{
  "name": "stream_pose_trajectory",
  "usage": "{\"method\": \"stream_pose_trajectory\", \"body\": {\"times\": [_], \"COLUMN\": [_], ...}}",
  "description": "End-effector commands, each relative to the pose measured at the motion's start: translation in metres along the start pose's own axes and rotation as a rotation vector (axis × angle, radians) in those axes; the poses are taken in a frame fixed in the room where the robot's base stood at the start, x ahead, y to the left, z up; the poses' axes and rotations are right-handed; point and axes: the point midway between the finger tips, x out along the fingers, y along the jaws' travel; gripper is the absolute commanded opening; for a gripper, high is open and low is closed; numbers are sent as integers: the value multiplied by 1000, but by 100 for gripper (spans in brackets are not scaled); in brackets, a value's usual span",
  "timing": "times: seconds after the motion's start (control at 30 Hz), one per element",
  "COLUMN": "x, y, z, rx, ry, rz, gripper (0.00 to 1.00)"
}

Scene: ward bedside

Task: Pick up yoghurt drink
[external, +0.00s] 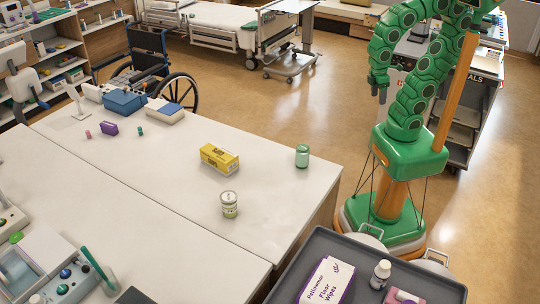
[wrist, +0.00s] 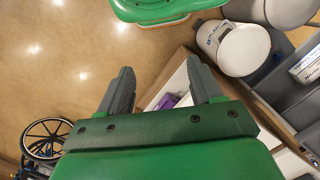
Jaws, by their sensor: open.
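My gripper (external: 378,92) hangs from the green arm at the right of the external view, beyond the white table's right end and away from its items. In the wrist view its two grey fingers (wrist: 160,68) are spread apart with nothing held between them. No item is clearly readable as the yoghurt drink. Small candidates on the table are a pink item (external: 88,134) and a small green item (external: 140,131) at the far left, a pale green lidded container (external: 302,156) near the right edge, and a white-and-green can (external: 230,205) nearer the front.
The white table (external: 180,185) also holds a yellow box (external: 219,158), a purple box (external: 109,128) and a blue box (external: 124,102). A wheelchair (external: 150,65) stands behind.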

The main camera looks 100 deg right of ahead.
Motion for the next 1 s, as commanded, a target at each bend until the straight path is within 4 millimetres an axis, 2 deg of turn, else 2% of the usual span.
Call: {"method": "stream_pose_trajectory", "body": {"times": [0.17, 0.27, 0.47, 0.6, 0.77, 1.0], "x": [0, -2, -9, -11, -14, -18], "y": [-3, -10, -39, -68, -110, -189], "z": [-13, -38, -111, -159, -210, -274], "rx": [-19, -54, -155, -228, -312, -438], "ry": [19, 65, 202, 296, 406, 569], "rz": [4, 11, 20, 18, 3, -37], "gripper": [65, 65, 65, 65, 65, 65]}}
